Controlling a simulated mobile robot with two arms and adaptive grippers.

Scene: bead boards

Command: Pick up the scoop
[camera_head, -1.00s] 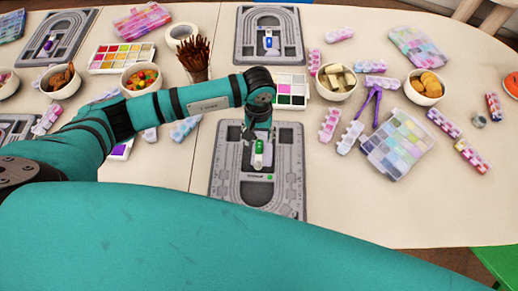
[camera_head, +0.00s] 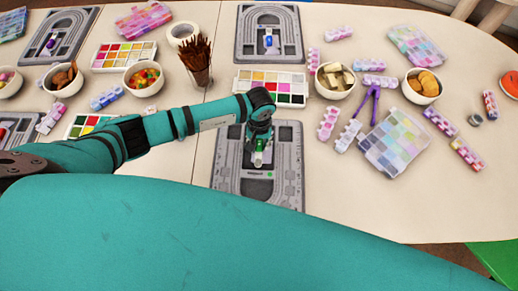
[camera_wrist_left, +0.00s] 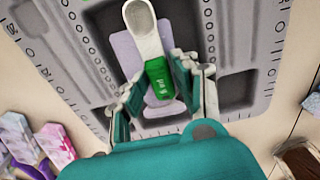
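The scoop has a green handle (camera_wrist_left: 160,80) and a pale bowl (camera_wrist_left: 139,18), and it lies on the grey bead board in the left wrist view. In the head view the scoop (camera_head: 258,158) shows small, just below my left gripper (camera_head: 261,140). My left gripper (camera_wrist_left: 157,82) has one finger on each side of the green handle. Narrow gaps seem to remain between fingers and handle, so it looks open around it. The bead board (camera_head: 290,180) lies at the table's near edge. My right gripper is not in view.
A paint-coloured bead tray (camera_head: 270,76) sits just behind the board. A glass of brown sticks (camera_head: 197,66) stands behind to the left. A purple tool (camera_head: 372,98), bead boxes (camera_head: 393,146) and bowls crowd the right. The front right table is clear.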

